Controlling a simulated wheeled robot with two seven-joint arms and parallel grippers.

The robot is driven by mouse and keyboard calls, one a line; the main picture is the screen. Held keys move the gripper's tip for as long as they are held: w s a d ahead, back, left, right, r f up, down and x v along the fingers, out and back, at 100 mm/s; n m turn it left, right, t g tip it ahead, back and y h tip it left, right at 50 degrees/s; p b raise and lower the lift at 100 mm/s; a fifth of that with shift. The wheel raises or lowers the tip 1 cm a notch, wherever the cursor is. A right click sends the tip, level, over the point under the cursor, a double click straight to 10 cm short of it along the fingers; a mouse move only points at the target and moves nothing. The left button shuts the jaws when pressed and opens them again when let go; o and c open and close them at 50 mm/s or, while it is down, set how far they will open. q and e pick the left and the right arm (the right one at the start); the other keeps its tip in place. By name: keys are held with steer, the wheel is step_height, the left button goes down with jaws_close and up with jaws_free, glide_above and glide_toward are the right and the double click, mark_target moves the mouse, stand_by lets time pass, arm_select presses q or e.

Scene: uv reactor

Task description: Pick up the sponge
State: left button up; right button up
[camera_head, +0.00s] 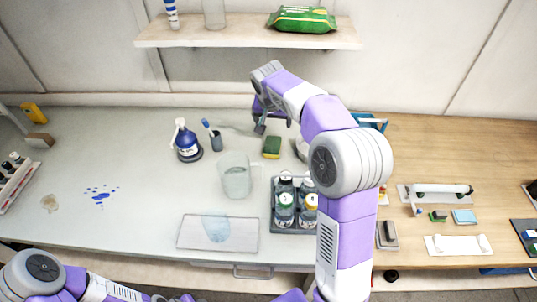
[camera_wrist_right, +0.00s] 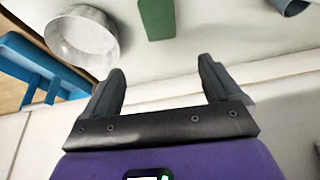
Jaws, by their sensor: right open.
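The sponge (camera_head: 271,147), yellow with a green top, lies on the grey-white worktop near the middle of the head view. In the right wrist view its green face (camera_wrist_right: 157,18) shows at the top edge, partly cut off. My right gripper (camera_head: 266,124) is just behind and above the sponge, reaching over from the right. In the right wrist view its two fingers (camera_wrist_right: 160,72) are spread apart with nothing between them, and the sponge lies beyond the tips. My left arm shows at the bottom left of the head view, but its gripper is out of sight.
A pen cup (camera_head: 216,141) and blue bottle (camera_head: 187,143) stand left of the sponge. A clear beaker (camera_head: 235,178) and bottle rack (camera_head: 296,228) stand in front. A metal cylinder (camera_wrist_right: 82,38) and blue rack (camera_wrist_right: 35,65) show left in the wrist view. A shelf (camera_head: 170,39) overhangs.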

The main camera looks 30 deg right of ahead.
steer(key=b, duration=0.5)
glide_toward(273, 144)
steer(key=shift+x, duration=1)
steer(key=b+x, duration=0.3)
steer(key=x, duration=0.5)
steer(key=shift+s+a, duration=0.1)
steer(key=shift+a, duration=0.05)
arm_select(q)
step_height(273, 144, down, 10)
steer(key=shift+w, duration=0.2)
arm_select(e)
steer(key=shift+r, duration=0.1)
steer(key=c, duration=1.1)
